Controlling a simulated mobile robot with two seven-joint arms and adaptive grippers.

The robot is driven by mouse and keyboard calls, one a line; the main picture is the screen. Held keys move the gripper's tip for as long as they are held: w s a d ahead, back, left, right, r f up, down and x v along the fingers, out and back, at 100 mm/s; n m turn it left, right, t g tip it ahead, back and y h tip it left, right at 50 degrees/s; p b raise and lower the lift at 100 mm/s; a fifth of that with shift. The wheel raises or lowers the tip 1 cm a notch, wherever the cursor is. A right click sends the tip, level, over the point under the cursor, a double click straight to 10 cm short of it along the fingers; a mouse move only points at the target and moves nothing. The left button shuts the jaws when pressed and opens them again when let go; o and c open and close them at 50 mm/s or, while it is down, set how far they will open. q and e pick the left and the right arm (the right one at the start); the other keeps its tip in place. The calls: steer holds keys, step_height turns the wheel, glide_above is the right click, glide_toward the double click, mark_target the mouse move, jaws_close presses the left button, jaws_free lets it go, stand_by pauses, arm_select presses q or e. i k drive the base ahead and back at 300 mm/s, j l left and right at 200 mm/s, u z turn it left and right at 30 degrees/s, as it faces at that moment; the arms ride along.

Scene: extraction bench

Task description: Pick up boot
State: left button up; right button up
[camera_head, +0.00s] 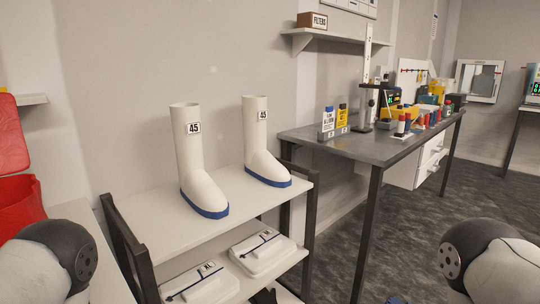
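Two white boots with blue soles, each with a "45" tag, stand upright on the top shelf of a white rack. The nearer boot (200,165) is on the left, and the other boot (260,145) is a little behind it to the right. Nothing touches either boot. Parts of my arms show at the lower left and lower right edges, but neither gripper is in the picture.
The rack's top shelf (238,208) is bare around the boots, with dark posts at its sides. Folded white packs (263,252) lie on the shelf below. A grey bench (375,147) with bottles and instruments stands right. A red bin (20,205) is at left.

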mark_target(259, 163)
steer(key=i+l, duration=0.2)
steer(key=l, duration=0.15)
steer(key=i+l+u, duration=0.1)
steer(key=l, duration=0.25)
steer(key=i+l, duration=0.3)
steer(key=i+l+u, duration=0.1)
steer(key=l, duration=0.3)
steer(key=i, duration=0.1)
